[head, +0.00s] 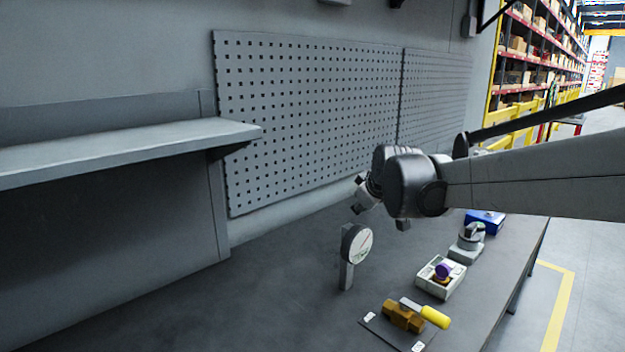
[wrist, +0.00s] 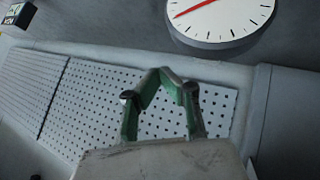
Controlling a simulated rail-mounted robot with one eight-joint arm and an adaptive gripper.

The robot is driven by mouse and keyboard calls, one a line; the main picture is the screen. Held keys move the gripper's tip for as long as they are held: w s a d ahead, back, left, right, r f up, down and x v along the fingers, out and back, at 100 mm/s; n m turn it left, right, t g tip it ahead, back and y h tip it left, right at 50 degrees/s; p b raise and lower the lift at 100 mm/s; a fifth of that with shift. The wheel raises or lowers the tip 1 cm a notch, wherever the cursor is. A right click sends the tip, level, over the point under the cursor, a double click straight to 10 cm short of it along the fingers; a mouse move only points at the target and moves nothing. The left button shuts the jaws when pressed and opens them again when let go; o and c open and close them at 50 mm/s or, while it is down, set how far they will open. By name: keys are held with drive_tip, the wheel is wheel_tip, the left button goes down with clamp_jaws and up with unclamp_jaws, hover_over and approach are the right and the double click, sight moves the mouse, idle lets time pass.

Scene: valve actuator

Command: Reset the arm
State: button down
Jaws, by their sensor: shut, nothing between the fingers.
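My gripper (head: 362,196) is at the end of my arm, which reaches in from the right in the head view, above the workbench (head: 270,300). It is apart from the bench and the things on it. In the wrist view my gripper (wrist: 161,73) has its green-and-dark fingers drawn together at the tips, shut and empty. The pegboard (wrist: 95,100) lies behind the fingers there; in the head view the pegboard (head: 310,110) is on the wall.
On the bench stand a round dial gauge (head: 357,244), a brass valve (head: 402,315) with yellow handle, a white box (head: 433,285) with purple knob, a grey device (head: 467,250) and a blue box (head: 486,220). A shelf (head: 120,150) juts out left. A white dial (wrist: 222,18) shows above.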

drive_tip(key=s+d+m+g, duration=0.1)
drive_tip(key=s+d+m, duration=0.1)
drive_tip(key=s, duration=0.7)
drive_tip(key=s+d+m, duration=0.2)
drive_tip(key=s+d, duration=0.1)
drive_tip(key=s, duration=0.7)
drive_tip(key=s+d+f+m, duration=0.1)
drive_tip(key=s+f, duration=0.2)
drive_tip(key=s, duration=0.3)
drive_tip(key=s+f+m+h, duration=0.1)
drive_tip(key=s+f+m, duration=0.1)
drive_tip(key=s, duration=0.4)
drive_tip(key=s+d+f+m+g, duration=0.1)
drive_tip(key=s+f, duration=0.2)
drive_tip(key=s, duration=0.3)
drive_tip(key=shift+s+d+f, duration=0.3)
drive_tip(key=shift+d+f, duration=0.05)
